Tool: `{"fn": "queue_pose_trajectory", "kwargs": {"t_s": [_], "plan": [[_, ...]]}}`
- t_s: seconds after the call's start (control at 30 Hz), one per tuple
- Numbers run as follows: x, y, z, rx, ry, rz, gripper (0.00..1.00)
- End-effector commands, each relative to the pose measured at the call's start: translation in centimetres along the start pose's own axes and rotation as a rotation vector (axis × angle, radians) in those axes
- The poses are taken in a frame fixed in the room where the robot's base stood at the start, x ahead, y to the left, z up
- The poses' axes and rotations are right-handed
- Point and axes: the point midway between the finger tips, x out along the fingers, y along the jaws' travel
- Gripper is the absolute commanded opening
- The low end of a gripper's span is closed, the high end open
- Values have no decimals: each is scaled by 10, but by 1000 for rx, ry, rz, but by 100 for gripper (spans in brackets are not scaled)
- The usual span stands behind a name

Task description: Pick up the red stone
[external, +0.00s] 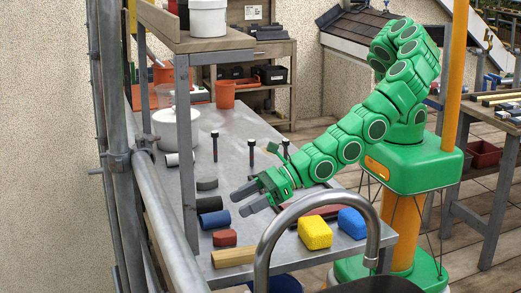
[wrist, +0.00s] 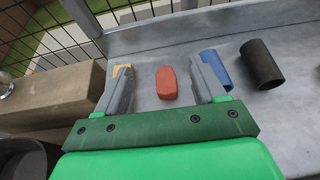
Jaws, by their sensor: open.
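The red stone (external: 224,238) is a small block with cut corners lying on the grey metal bench (external: 235,125). In the wrist view the red stone (wrist: 167,83) lies between and beyond the two fingers, apart from both. My gripper (external: 247,198) is open and empty, above the bench and a little beyond the stone in the external view. In the wrist view my gripper (wrist: 163,84) shows both grey fingers spread, with the stone roughly centred in the gap.
A blue cylinder (external: 214,219) and a dark cylinder (external: 208,204) lie beside the stone. A wooden block (external: 233,257) lies on its other side. A yellow sponge (external: 315,233) and a blue sponge (external: 352,223) lie right. A curved metal tap (external: 318,197) stands in front.

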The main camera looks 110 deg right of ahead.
Motion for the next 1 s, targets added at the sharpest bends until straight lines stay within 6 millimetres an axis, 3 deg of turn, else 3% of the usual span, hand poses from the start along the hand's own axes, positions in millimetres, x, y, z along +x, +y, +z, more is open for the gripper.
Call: {"fn": "queue_pose_trajectory", "kwargs": {"t_s": [0.5, 0.87, 1.0], "plan": [[19, 0, -46, 4, 1, -1, 70], [26, 0, -61, 4, 0, -1, 70], [39, 0, -63, 7, 3, -1, 70]]}}
